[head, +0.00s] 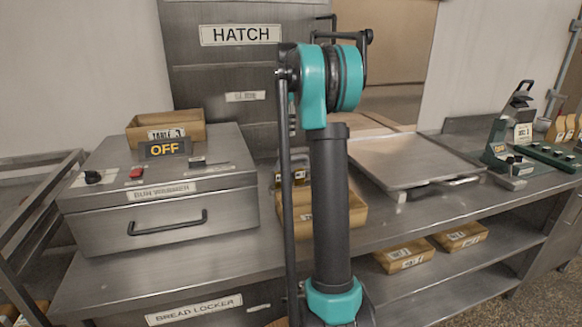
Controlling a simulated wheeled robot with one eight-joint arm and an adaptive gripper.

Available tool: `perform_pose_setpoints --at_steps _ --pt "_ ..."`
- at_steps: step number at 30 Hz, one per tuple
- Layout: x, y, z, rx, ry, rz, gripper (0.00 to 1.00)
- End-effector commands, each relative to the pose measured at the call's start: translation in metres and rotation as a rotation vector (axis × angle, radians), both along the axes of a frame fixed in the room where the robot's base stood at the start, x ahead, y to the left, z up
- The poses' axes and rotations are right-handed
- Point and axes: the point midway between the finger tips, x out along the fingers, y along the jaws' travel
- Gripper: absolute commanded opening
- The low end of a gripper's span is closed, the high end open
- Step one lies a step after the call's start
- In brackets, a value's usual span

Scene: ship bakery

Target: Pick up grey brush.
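I cannot pick out a grey brush with certainty. A small flat grey object (199,162) with a thin end lies on top of the bun warmer (170,225), right of the OFF sign; it is too small to tell whether it is a brush. My arm stands upright in the middle of the head view and hides part of the counter behind it. My gripper cannot be made out in this view.
A wooden box (190,130) sits at the back of the warmer. A metal tray (400,165) lies on the counter (215,270) right of my arm. Green scales (500,145) stand far right. Wooden boxes (405,256) are on the lower shelf. The counter's front strip looks clear.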

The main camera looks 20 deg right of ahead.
Motion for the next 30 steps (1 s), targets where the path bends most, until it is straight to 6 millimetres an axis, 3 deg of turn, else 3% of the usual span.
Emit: perform_pose_setpoints --at_steps 9,20,30 --pt "0.0 0.0 -0.062 0.0 0.0 0.0 0.46" --pt "0.0 -0.003 -0.091 0.0 0.0 -0.001 0.46" --pt "-0.001 -0.008 -0.132 0.0 0.0 0.0 0.46"
